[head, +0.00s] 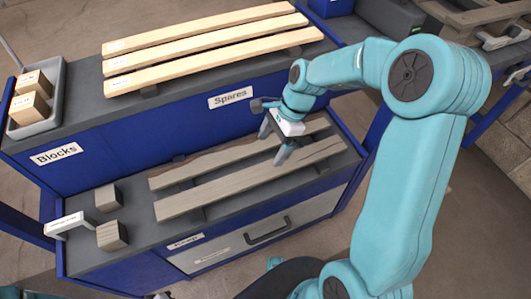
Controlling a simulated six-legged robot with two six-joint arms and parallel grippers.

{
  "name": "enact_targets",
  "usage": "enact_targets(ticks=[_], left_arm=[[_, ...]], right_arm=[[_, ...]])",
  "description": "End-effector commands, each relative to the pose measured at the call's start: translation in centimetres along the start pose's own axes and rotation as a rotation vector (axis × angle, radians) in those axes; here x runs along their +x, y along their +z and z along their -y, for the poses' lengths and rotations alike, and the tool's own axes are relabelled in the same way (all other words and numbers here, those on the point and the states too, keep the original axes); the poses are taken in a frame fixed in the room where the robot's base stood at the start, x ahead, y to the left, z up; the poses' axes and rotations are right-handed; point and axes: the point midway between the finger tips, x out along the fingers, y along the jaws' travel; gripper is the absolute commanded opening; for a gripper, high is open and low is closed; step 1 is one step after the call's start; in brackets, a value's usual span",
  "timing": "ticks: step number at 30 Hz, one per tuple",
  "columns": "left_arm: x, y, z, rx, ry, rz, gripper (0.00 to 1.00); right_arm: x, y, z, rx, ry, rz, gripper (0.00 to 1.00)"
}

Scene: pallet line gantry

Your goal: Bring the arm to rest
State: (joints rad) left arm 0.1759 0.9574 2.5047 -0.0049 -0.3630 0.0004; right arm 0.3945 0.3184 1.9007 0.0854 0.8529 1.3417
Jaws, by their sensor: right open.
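My right arm comes in from the right in the head view, teal and bent at the elbow. Its gripper (276,147) points down over the grey weathered boards on the lower shelf of the blue cabinet. The fingers are apart, with nothing seen held between them. The fingertips are at the front grey board (215,193) and the rear grey board (205,163); I cannot tell whether they touch either one.
Light new boards (200,46) lie on the upper shelf labelled Spares. A grey tray (58,95) with wooden blocks stands at left. A drawer handle (268,232) is at the front.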

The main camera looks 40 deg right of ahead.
Motion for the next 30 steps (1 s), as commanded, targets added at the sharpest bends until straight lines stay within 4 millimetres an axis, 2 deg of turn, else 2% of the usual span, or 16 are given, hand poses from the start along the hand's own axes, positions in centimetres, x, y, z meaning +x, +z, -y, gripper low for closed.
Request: enact_targets(ticks=[1, 6, 30], left_arm=[[-0.32, 0.01, -0.11, 0.0, 0.0, 0.0, 0.0], [-0.44, 0.01, -0.16, 0.0, 0.0, 0.0, 0.0], [-0.41, 0.0, -0.15, 0.0, 0.0, 0.0, 0.0]], right_arm=[[-0.82, 0.04, 0.03, 0.0, -0.001, 0.0, 0.89], [-1.69, -0.02, -0.02, 0.0, 0.001, 0.0, 0.89], [-1.67, -0.08, -0.24, 0.001, 0.001, 0.0, 0.89]])
